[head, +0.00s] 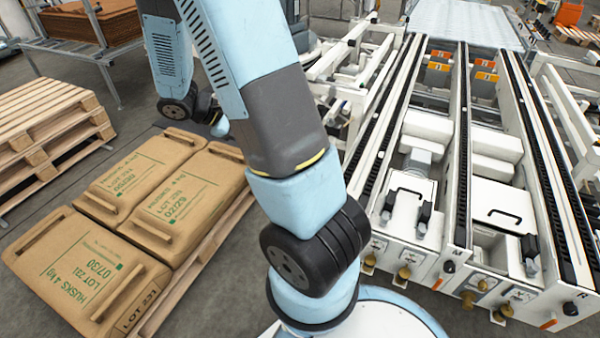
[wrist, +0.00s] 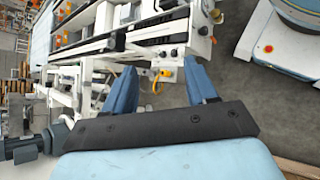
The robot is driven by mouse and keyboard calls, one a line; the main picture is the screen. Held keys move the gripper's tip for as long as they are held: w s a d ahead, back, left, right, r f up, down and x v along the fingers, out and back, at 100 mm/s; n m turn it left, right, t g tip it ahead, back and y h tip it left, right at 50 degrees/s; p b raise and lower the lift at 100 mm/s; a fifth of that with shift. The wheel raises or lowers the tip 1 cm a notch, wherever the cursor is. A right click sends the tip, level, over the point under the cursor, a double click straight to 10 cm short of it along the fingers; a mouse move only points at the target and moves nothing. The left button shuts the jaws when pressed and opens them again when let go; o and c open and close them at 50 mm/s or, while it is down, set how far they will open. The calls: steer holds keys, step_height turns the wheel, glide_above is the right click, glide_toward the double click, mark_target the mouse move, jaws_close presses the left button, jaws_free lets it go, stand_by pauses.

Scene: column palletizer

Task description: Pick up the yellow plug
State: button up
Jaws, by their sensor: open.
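In the wrist view my gripper (wrist: 160,66) is open, with its two blue fingers spread apart and nothing held between them. A small yellow part (wrist: 166,73), which looks like a plug with a looped yellow cord, shows beyond the fingers at the machine's end. It appears between the fingertips, but apart from them. In the head view several brass-yellow knob-like parts stick out of the machine's front, one of them a yellow fitting (head: 404,272). I cannot tell which of these is the plug. My gripper is outside the head view.
The white conveyor machine (head: 459,225) with long black rails fills the right. Brown sacks (head: 172,205) lie on a pallet at the left, with an empty wooden pallet stack (head: 50,135) behind. Grey floor (wrist: 240,85) is clear right of the fingers in the wrist view.

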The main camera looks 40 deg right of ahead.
steer(key=w+d+f+n+t+h, duration=0.1)
steer(key=d+f+n+t+h, duration=0.3)
steer(key=f, duration=0.6)
steer(key=w+d+f+n+t+h, duration=0.1)
steer(key=f+n+h, duration=0.1)
steer(key=f+n, duration=0.6)
steer(key=d+f+n+t+h, duration=0.2)
steer(key=f, duration=1)
steer(key=shift+w+d+r, duration=0.1)
steer(key=shift+w+d, duration=0.25)
steer(key=shift+d, duration=1.95)
steer(key=shift+w+d+r, duration=0.1)
steer(key=shift+w+d, duration=0.25)
steer(key=shift+d, duration=2)
steer(key=shift+w+d, duration=0.35)
steer(key=shift+d, duration=1.95)
steer(key=c, duration=1)
steer(key=shift+r, duration=0.1)
